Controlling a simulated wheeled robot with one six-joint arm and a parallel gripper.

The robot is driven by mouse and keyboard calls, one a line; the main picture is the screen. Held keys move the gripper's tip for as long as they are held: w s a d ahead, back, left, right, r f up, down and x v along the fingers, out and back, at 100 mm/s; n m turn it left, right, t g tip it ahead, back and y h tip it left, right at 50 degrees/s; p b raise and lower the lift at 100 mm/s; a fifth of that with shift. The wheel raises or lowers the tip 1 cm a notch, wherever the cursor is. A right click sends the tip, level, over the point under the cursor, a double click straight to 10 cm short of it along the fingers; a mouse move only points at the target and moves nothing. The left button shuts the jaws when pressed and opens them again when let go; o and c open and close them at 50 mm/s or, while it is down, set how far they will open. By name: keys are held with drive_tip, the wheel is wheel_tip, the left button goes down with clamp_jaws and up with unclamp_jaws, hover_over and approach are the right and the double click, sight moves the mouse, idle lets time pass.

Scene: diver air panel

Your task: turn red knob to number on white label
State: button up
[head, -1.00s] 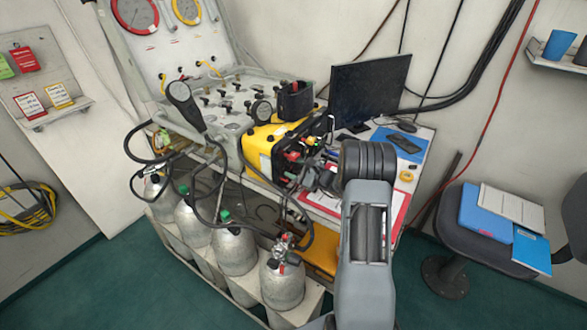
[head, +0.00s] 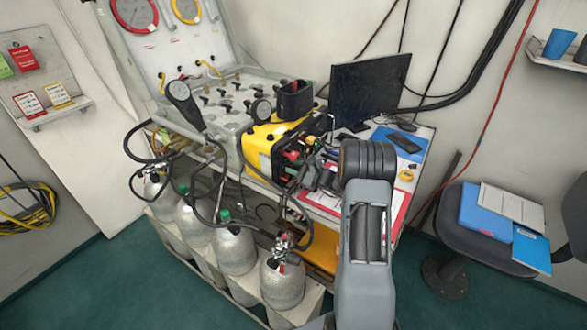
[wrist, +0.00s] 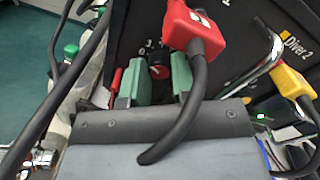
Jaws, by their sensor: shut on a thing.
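The red knob (wrist: 158,70) is small, with a dark face, and sits on a black panel (wrist: 125,30) in the wrist view. White numerals are printed beside it; only some show and its exact setting is unclear. My gripper (wrist: 159,84) has green fingertips on either side of the knob and is shut on it. In the head view my gripper (head: 322,178) is at the front of the yellow case (head: 258,148), and the knob cannot be made out. I cannot make out the number on a white label.
A red plug (wrist: 190,27) with a thick black hose (wrist: 185,110) hangs close in front of my right finger. A yellow plug (wrist: 292,82) is farther right. Hoses and metal cylinders (head: 236,250) stand left of my arm. A monitor (head: 368,90) is behind.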

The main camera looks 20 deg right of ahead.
drive_tip(key=m, duration=0.4)
drive_tip(key=shift+f, duration=0.15)
drive_tip(key=m, duration=0.4)
drive_tip(key=shift+m, duration=0.4)
drive_tip(key=m+p, duration=0.1)
drive_tip(key=m, duration=0.3)
drive_tip(key=shift+m, duration=0.3)
drive_tip(key=shift+a+m+t+p, duration=0.1)
drive_tip(key=shift+m+t+p, duration=0.2)
drive_tip(key=shift+m+p, duration=1.05)
drive_tip(key=shift+f+m+b, duration=0.1)
drive_tip(key=shift+m+b, duration=0.4)
drive_tip(key=shift+m, duration=0.25)
drive_tip(key=o, duration=0.9)
drive_tip(key=shift+s, duration=0.1)
drive_tip(key=b+v, duration=0.2)
drive_tip(key=v, duration=1.1)
drive_tip(key=shift+s, duration=0.35)
